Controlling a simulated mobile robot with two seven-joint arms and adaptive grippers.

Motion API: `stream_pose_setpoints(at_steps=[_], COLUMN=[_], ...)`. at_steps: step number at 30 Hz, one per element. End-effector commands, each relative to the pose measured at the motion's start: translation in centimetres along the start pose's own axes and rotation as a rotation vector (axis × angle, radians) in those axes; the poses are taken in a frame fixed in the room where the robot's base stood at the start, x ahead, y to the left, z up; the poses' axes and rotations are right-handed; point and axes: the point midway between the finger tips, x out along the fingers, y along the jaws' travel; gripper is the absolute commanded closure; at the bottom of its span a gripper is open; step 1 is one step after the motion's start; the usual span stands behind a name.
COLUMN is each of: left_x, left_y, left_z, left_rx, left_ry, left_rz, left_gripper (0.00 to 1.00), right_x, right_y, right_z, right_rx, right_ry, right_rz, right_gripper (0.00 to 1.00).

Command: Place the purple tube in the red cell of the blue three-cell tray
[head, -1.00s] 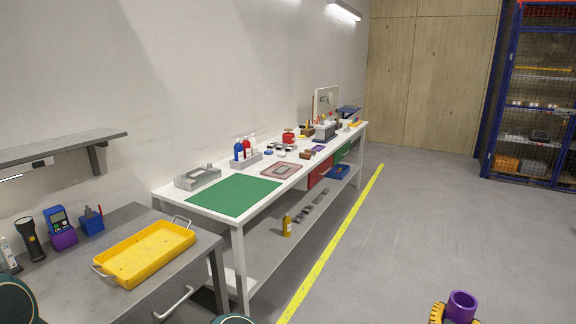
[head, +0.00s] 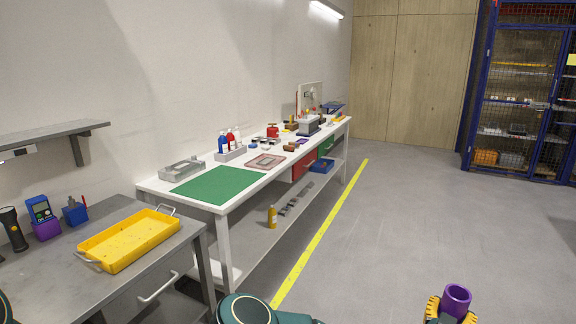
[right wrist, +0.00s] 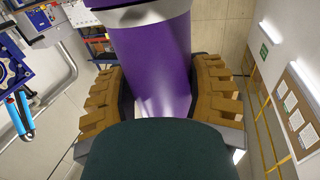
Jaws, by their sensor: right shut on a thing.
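The purple tube (head: 455,299) stands upright at the bottom right of the head view, its open top showing. My right gripper (head: 449,311) is shut on it with yellow-brown padded fingers. In the right wrist view the purple tube (right wrist: 152,65) runs between both fingers of my right gripper (right wrist: 160,95), and a pale band crosses its upper end. My left gripper is not in view. A small blue item (head: 333,107) lies at the far end of the white bench; I cannot tell whether it is the three-cell tray. No red cell can be made out.
The white bench (head: 158,187) carries a green mat (head: 215,186), a bottle rack and several small items. A grey table (head: 55,275) with a yellow tray (head: 125,262) stands at the left. The floor right of the yellow line (head: 318,235) is clear. A blue wire cabinet (head: 468,100) stands behind.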

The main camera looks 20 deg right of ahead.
Motion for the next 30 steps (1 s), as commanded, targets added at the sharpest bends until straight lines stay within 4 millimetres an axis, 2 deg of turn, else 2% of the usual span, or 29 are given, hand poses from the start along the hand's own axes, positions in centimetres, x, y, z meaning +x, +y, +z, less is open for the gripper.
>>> stream_pose_setpoints(at_steps=[9,14,17,20,24,27,30], left_x=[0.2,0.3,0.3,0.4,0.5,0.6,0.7], left_y=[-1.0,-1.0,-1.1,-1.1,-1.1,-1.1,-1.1], left_z=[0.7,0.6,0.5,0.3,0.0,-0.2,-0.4], left_rx=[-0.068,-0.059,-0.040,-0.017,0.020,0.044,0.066], left_ry=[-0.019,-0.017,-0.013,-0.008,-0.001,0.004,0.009], left_rz=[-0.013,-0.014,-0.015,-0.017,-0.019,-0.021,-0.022], left_gripper=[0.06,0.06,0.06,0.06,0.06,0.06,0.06], right_x=[0.4,-0.1,-1.0,-2.8,-6.7,-10.0,-13.2], right_y=[-0.9,-2.8,-5.3,-9.0,-15.0,-19.0,-22.4], right_z=[0.1,2.1,4.4,7.0,9.6,10.3,10.1], right_rx=[0.001,0.002,0.006,0.009,0.012,0.013,0.013], right_ry=[0.000,-0.004,-0.005,-0.004,-0.001,0.000,0.003], right_rz=[-0.005,-0.075,-0.174,-0.313,-0.534,-0.684,-0.808], right_gripper=[0.87,0.87,0.87,0.87,0.87,0.87,0.87])
